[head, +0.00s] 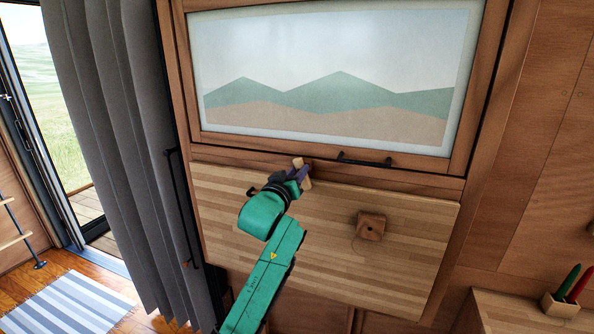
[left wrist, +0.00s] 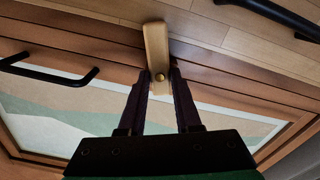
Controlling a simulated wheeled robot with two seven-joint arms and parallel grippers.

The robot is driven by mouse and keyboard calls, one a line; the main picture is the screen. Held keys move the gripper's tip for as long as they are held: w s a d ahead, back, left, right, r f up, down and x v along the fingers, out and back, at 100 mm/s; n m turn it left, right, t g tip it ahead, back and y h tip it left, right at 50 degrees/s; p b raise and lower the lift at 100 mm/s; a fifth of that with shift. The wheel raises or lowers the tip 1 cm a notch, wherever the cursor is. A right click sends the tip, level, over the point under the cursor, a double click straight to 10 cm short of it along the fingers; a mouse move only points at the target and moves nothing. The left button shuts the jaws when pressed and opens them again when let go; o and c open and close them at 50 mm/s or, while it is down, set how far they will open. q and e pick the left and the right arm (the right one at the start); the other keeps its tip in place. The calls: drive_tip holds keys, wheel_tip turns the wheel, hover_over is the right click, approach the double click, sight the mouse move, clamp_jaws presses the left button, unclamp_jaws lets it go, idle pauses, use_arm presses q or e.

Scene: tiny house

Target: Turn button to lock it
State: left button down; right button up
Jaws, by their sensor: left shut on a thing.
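The turn button is a small pale wooden bar (head: 307,184) on the wooden frame just below the picture panel (head: 330,70). It stands nearly upright, a little tilted, across the seam between the frame and the light wood board (head: 420,240). In the left wrist view the button (left wrist: 156,45) shows with a round brass screw at one end. My left gripper (head: 299,174) has its two dark fingers on either side of the button, shut on it. The fingers partly hide the button in the head view. My right gripper is not in view.
A black handle (head: 364,160) sits right of the button on the frame. A square wooden block (head: 370,226) sticks out from the board. A grey curtain (head: 115,140) hangs at left. A pen holder (head: 561,305) stands at lower right.

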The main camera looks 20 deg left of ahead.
use_arm(q)
drive_tip(key=shift+f+m+p, duration=0.1)
drive_tip(key=shift+m+p, duration=0.35)
drive_tip(key=shift+m, duration=1.55)
drive_tip(key=c, duration=0.6)
unclamp_jaws()
drive_tip(key=s+b, duration=0.4)
drive_tip(key=s, duration=1)
drive_tip(key=shift+s+a+b, duration=0.25)
drive_tip(key=shift+a+b, duration=0.05)
drive_tip(key=shift+a, duration=0.15)
